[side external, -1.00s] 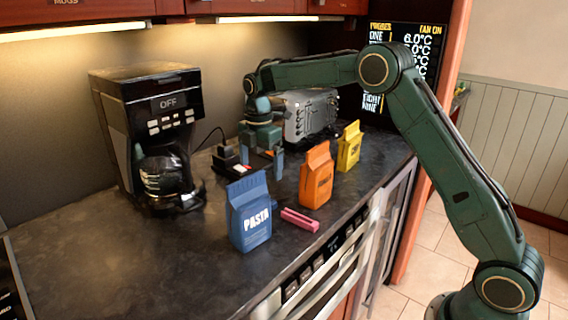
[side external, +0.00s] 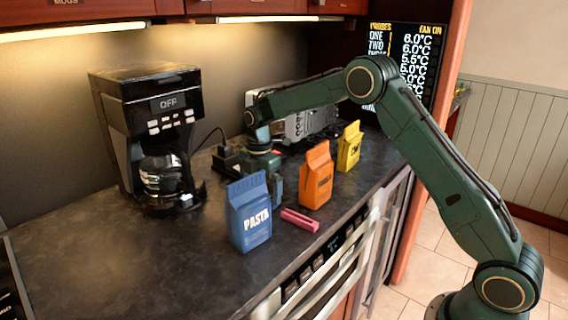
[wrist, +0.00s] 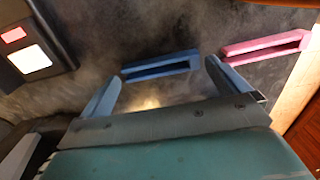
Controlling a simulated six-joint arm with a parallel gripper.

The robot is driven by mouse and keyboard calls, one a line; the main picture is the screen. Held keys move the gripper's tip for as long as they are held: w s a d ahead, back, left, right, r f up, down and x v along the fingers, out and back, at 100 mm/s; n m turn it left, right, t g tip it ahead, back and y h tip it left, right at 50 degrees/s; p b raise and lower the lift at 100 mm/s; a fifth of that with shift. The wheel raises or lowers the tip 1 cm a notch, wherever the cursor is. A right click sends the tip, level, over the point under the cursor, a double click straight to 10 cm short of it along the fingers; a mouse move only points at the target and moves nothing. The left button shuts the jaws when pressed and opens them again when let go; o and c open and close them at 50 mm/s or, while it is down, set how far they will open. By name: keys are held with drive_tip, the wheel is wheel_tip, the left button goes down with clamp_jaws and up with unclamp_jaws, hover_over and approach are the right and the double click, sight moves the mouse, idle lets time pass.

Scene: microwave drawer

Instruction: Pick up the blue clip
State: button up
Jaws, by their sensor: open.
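The blue clip (wrist: 160,66) lies flat on the dark counter in the wrist view, just beyond my fingertips and roughly between them. It is hidden in the side view, behind the blue pasta packet or my gripper. My gripper (wrist: 160,88) is open and empty, low over the counter. In the side view my gripper (side external: 274,190) is behind and just right of the blue pasta packet (side external: 249,212). A pink clip (side external: 300,220) lies at the counter's front edge; it also shows in the wrist view (wrist: 266,46), right of the blue clip.
An orange packet (side external: 317,176) and a yellow packet (side external: 349,147) stand to the right of my gripper. A black box with a lit switch (wrist: 32,50) and a coffee maker (side external: 150,130) are to the left. A toaster (side external: 312,122) is behind. The front-left counter is clear.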

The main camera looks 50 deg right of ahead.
drive_tip(key=shift+f, duration=0.85)
drive_tip(key=c, duration=0.6)
drive_tip(key=shift+r, duration=0.2)
wheel_tip(320, 180, up, 20)
drive_tip(key=shift+f, duration=0.15)
drive_tip(key=shift+f, duration=0.1)
idle(0.7)
